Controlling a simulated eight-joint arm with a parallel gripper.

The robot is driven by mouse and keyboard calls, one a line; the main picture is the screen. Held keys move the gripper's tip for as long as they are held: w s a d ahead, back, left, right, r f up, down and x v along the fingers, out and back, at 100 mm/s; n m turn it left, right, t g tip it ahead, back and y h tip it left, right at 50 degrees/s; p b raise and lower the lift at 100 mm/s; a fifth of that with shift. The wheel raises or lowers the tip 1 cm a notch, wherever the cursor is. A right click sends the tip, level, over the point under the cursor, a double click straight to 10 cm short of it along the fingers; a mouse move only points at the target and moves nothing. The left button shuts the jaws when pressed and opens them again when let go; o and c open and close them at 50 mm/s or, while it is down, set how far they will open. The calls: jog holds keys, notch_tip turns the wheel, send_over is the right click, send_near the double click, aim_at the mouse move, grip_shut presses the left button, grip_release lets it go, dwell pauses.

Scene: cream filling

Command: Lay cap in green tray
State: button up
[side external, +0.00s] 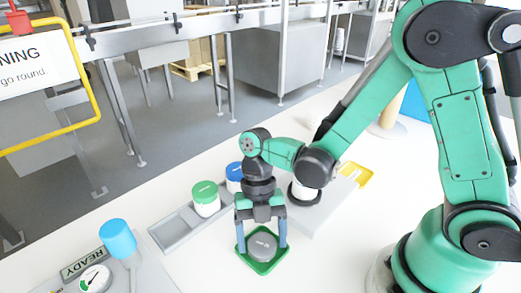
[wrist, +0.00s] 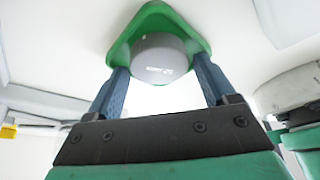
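The round grey cap (side external: 262,246) is between the two blue-grey fingers of my gripper (side external: 262,244), over the green tray (side external: 262,270). In the wrist view, the cap (wrist: 160,62) fills the gap between the fingertips (wrist: 161,68), and both fingers meet its sides. The cap overlaps the middle of the green tray (wrist: 155,14), whose rim shows beyond it and at both sides. The cap looks level and low over the tray. I cannot tell whether its underside touches the tray floor.
A grey rack (side external: 175,236) left of the gripper holds a green-lidded jar (side external: 206,199) and a blue-lidded jar (side external: 235,177). A blue-topped post (side external: 118,239) and a gauge (side external: 95,279) stand at the lower left.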

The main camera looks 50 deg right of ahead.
jog(key=v, duration=1.2)
jog(key=d+m+t+h, duration=0.1)
jog(key=d+m+t, duration=0.2)
jog(key=m, duration=1.1)
jog(key=s+d+r+m+t+h, duration=0.1)
jog(key=d+m+t, duration=0.3)
jog(key=m, duration=1)
jog(key=t, duration=0.3)
jog(key=shift+s+r+m+t+h, duration=0.2)
jog(key=shift+r+m+t+h, duration=0.1)
jog(key=shift+r+t, duration=0.1)
